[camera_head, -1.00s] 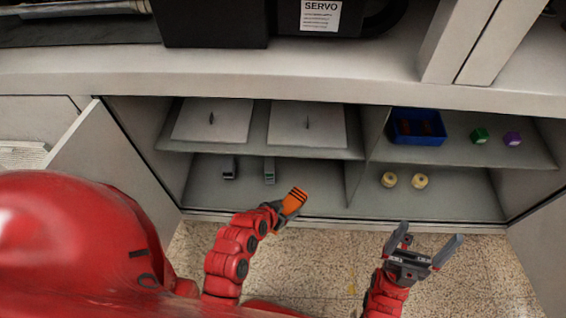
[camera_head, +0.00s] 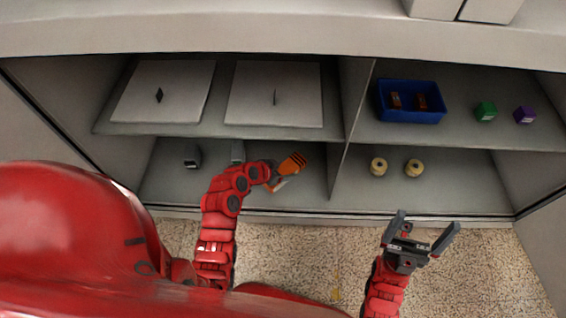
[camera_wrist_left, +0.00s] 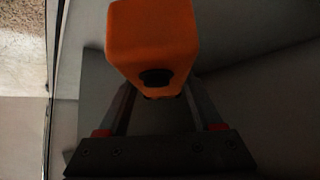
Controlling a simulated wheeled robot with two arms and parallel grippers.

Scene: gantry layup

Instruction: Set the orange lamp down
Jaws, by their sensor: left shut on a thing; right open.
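The orange lamp (camera_head: 294,162) is held in my left gripper (camera_head: 276,174), which is shut on it. In the head view the lamp is tilted, over the lower left shelf (camera_head: 310,196), close to the upright divider. In the left wrist view the orange lamp (camera_wrist_left: 153,40) stands out between the two fingers of my left gripper (camera_wrist_left: 155,95), with a dark round knob on its face. I cannot tell whether the lamp touches the shelf. My right gripper (camera_head: 424,232) is open and empty in front of the cabinet, over the floor.
Two dark-grey objects (camera_head: 192,157) (camera_head: 238,151) stand on the lower left shelf. Two cream round things (camera_head: 379,167) (camera_head: 413,168) sit on the lower right shelf. Above are white panels (camera_head: 165,90), a blue bin (camera_head: 410,116), a green block (camera_head: 486,110) and a purple block (camera_head: 524,115). A divider (camera_head: 338,165) separates the bays.

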